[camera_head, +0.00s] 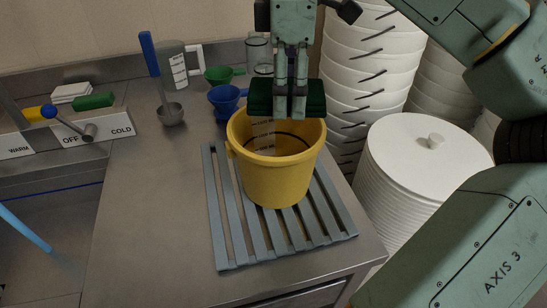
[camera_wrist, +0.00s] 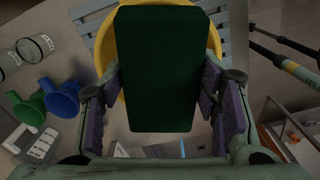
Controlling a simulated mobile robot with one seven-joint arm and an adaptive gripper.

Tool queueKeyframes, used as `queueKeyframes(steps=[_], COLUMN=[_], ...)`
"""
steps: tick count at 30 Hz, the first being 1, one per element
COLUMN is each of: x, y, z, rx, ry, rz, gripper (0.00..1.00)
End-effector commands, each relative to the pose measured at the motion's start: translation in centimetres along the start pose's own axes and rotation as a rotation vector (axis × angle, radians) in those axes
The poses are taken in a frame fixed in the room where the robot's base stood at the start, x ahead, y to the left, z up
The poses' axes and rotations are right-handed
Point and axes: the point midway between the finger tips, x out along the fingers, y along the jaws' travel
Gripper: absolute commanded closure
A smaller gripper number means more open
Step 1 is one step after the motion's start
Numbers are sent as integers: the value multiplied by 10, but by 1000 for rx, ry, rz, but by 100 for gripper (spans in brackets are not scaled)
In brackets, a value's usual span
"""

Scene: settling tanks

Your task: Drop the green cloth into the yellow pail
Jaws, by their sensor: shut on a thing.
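The green cloth (camera_head: 262,97) is a dark green block-like piece held level in my gripper (camera_head: 291,114), whose fingers close on its sides. In the wrist view the cloth (camera_wrist: 160,70) fills the middle between the two fingers of my gripper (camera_wrist: 163,100). The yellow pail (camera_head: 275,182) stands upright on a grey slatted rack (camera_head: 223,225), with its mouth open upward. The cloth is above the pail's far rim. In the wrist view the pail (camera_wrist: 104,48) shows behind the cloth, which hides most of it.
Blue (camera_head: 226,99) and green (camera_head: 219,76) funnels, a measuring jug (camera_head: 173,66) and a ladle (camera_head: 170,115) stand behind and left of the pail. Stacked white tubs (camera_head: 372,60) and a lidded stack (camera_head: 420,150) stand at right. The steel counter left of the rack is clear.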

Motion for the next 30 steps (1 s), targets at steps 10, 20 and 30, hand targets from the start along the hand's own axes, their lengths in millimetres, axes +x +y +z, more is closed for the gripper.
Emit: queueKeyframes(steps=[10, 20, 30], x=[0, 0, -14], y=[0, 0, 0], z=[0, 0, -13], rx=[0, 0, -3], ry=[0, 0, -2], rz=[0, 0, 1], gripper=[29, 21, 21])
